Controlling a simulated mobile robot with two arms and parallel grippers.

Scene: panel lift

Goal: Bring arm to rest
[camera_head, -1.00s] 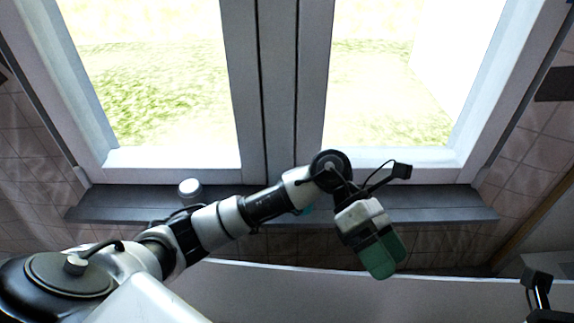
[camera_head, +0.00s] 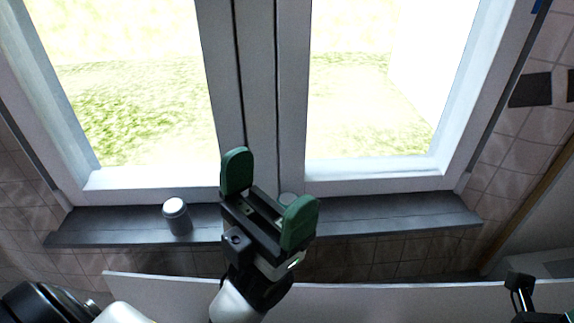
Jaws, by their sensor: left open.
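My left gripper (camera_head: 268,200) is in the middle of the head view, raised in front of the window sill. Its two green fingers are spread apart, with nothing between them. My left arm comes up from the lower edge below it. At the lower right corner a small dark part of my right arm (camera_head: 520,290) shows; its fingers cannot be made out.
A dark window sill (camera_head: 385,213) runs below a white-framed window. A grey can with a white top (camera_head: 177,216) stands on it at the left. A pale panel (camera_head: 400,297) spans the bottom.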

